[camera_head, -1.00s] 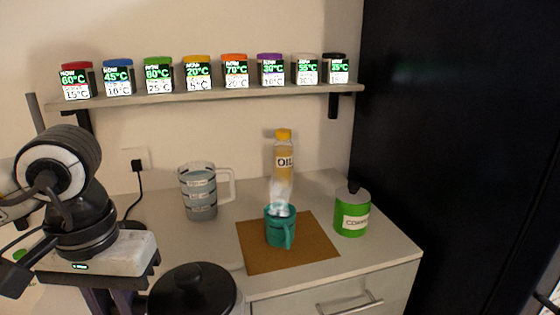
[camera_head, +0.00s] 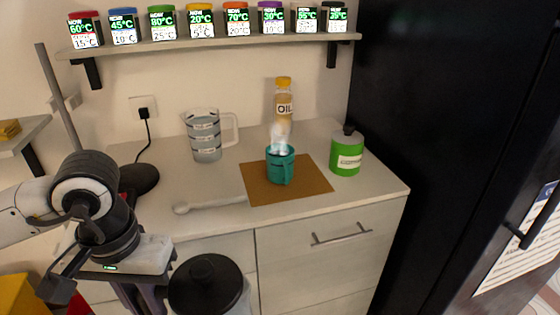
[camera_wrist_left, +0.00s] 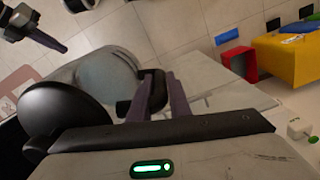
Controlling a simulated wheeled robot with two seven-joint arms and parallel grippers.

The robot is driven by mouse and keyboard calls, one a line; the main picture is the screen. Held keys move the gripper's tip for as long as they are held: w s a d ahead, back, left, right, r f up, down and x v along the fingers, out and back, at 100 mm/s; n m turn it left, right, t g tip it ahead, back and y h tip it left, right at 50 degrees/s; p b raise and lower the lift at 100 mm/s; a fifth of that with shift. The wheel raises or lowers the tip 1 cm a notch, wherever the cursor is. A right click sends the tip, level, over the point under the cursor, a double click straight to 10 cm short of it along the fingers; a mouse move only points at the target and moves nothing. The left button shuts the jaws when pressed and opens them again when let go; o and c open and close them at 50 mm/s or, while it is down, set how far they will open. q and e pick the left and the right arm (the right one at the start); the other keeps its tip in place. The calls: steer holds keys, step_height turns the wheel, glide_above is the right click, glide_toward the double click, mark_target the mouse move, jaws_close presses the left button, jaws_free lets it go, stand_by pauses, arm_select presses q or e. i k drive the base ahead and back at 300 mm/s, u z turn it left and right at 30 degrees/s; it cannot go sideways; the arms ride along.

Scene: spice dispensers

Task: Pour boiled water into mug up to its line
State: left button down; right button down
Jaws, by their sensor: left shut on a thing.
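The teal mug (camera_head: 281,170) stands upright on a brown mat (camera_head: 312,184) on the counter, with white vapour above it. Its inside and line are not readable. My left gripper (camera_head: 152,297) is shut on the dark handle (camera_wrist_left: 150,92) of a grey, black-lidded kettle (camera_head: 237,303), in front of the counter edge and left of the mug. The kettle's grey body (camera_wrist_left: 105,72) and black lid (camera_wrist_left: 65,108) also show in the left wrist view. What seems to be my right gripper (camera_wrist_left: 45,38) shows at that view's top left; its jaw opening is unclear.
A measuring jug (camera_head: 206,140) with bluish liquid, an oil bottle (camera_head: 284,101) and a green canister (camera_head: 346,156) stand around the mat. A pale spoon (camera_head: 210,205) lies left of it. A dark fridge (camera_head: 450,120) stands right.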

mark_target(279, 168)
steer(key=k, duration=1.05)
steer(key=z, duration=0.55)
steer(key=i, duration=1.65)
steer(key=u, duration=0.55)
